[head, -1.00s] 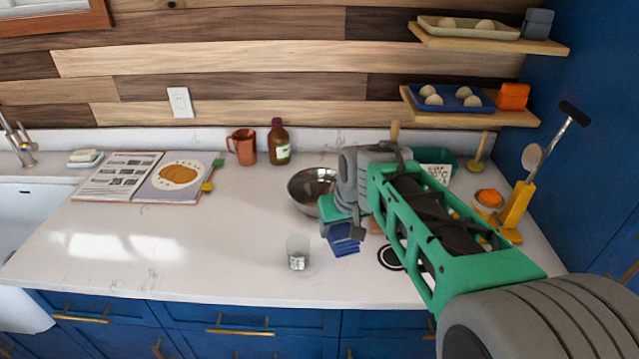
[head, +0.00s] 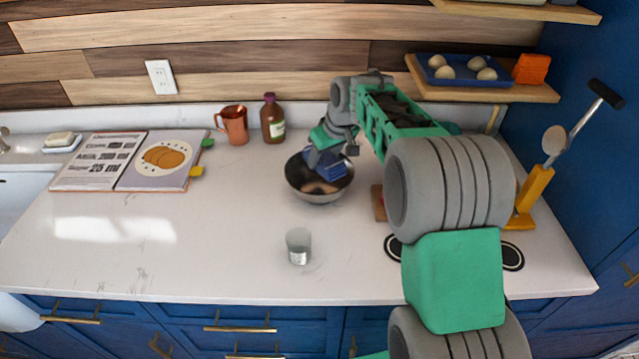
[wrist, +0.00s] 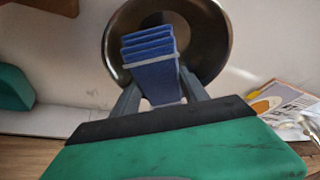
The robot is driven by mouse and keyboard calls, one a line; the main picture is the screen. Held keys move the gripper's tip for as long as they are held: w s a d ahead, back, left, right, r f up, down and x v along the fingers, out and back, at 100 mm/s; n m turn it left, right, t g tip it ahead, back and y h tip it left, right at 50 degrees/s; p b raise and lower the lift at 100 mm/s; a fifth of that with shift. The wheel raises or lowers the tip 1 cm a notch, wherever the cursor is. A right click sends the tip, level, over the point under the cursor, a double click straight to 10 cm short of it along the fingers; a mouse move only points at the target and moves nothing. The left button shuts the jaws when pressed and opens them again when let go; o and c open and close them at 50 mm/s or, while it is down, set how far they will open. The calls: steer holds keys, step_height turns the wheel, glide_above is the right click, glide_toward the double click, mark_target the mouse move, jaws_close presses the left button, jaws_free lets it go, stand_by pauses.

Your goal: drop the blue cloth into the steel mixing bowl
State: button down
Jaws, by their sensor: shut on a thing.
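The blue cloth (head: 325,166) is folded and held in my gripper (head: 318,155), over the steel mixing bowl (head: 318,193). In the wrist view the cloth (wrist: 150,62) sits between my two fingers (wrist: 158,88), its folded layers pointing away from the palm. The bowl (wrist: 212,38) is behind it there, and the cloth covers part of the bowl's inside. My gripper is shut on the cloth. From the head view I cannot tell whether the cloth touches the bowl's inside.
An open cookbook (head: 130,160) lies at left. A shelf (head: 490,92) overhangs the counter at right.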

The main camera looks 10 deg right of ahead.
steer(key=shift+f, duration=0.4)
steer(key=c, duration=0.5)
jaws_free()
steer(key=b+v, duration=0.1)
steer(key=v, duration=0.7)
steer(key=s+f+m+h, duration=0.1)
steer(key=s+f+m, duration=0.1)
steer(key=s, duration=1.1)
steer(key=s+a+f+m, duration=0.1)
steer(key=s+f, duration=0.3)
steer(key=s, duration=0.9)
steer(key=shift+s+f+m+h, duration=0.3)
steer(key=shift+m+h, duration=0.1)
steer(key=shift+m, duration=0.3)
